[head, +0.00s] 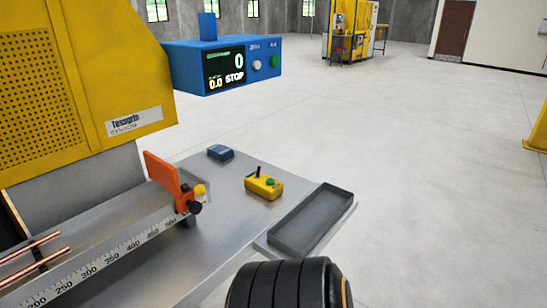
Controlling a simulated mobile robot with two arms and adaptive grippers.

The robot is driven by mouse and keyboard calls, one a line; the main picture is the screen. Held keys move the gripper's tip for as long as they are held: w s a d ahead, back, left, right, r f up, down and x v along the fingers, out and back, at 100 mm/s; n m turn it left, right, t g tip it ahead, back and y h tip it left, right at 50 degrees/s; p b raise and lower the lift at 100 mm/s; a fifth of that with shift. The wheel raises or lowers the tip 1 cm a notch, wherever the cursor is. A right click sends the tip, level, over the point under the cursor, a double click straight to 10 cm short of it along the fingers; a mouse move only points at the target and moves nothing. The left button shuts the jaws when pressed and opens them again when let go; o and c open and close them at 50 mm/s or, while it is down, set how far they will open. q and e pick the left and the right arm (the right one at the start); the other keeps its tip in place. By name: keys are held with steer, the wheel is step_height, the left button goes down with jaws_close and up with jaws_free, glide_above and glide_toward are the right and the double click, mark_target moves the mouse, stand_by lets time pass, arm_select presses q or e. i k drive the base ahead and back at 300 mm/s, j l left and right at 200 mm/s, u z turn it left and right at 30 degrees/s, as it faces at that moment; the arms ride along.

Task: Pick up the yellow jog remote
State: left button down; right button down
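The yellow jog remote (264,187) lies on the grey metal machine table (228,217), left of a dark tray. It has a green button and a short black stick on top. A black ribbed rounded part, probably of my own arm, shows at the bottom edge, nearer than the remote and apart from it. No gripper fingers show in the head view, so neither gripper can be seen.
An empty dark grey tray (311,221) sits at the table's right edge. A small blue box (220,152) lies behind the remote. An orange stop plate (163,175) stands on the ruler (110,256) to the left. A blue display box (222,66) overhangs behind. Copper tubes (32,258) lie at left.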

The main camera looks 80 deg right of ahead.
mark_target(259, 186)
steer(key=l+z, duration=0.15)
steer(key=z, duration=2.35)
